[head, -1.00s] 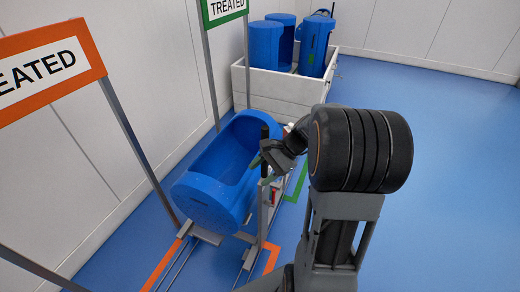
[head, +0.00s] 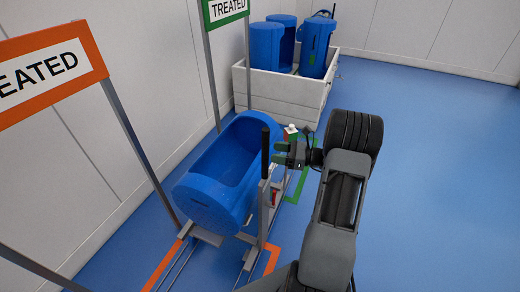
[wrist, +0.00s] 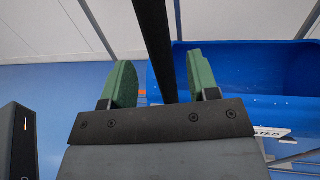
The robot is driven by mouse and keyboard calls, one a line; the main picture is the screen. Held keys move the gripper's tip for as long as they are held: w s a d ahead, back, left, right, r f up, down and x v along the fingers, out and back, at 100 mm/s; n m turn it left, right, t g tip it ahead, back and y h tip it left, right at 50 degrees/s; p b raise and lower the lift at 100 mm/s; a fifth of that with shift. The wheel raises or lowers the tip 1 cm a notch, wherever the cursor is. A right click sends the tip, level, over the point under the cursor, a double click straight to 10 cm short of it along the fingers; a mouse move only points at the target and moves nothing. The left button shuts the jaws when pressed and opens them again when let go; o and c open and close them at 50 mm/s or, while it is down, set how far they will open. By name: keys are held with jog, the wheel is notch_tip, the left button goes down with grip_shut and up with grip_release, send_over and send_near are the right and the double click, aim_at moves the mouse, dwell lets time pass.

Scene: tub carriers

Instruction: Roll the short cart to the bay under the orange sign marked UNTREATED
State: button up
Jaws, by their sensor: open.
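The cart (head: 262,222) is a low grey metal frame bearing a tilted, open blue tub (head: 205,205). A black upright handle (head: 265,150) rises at its right side. My gripper (head: 283,153) is open and empty just right of the handle, fingers pointing at it. In the wrist view the handle (wrist: 155,35) shows between the green finger pads of my gripper (wrist: 160,85); I cannot tell whether it is inside the jaws. The orange-framed sign (head: 50,72) is cut off at the left and reads "EATED". Orange floor marks (head: 165,262) lie by the cart's near end.
A green sign reading TREATED (head: 226,8) stands farther back, with green floor marks (head: 300,190) right of the cart. A white crate (head: 290,97) with several blue tubs stands behind. A wall is at the left. Open blue floor lies at the right.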

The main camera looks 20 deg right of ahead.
jog(key=x, duration=0.6)
jog(key=shift+w+a+p, duration=0.2)
jog(key=shift+p, duration=0.2)
jog(key=shift+c, duration=0.4)
grip_shut()
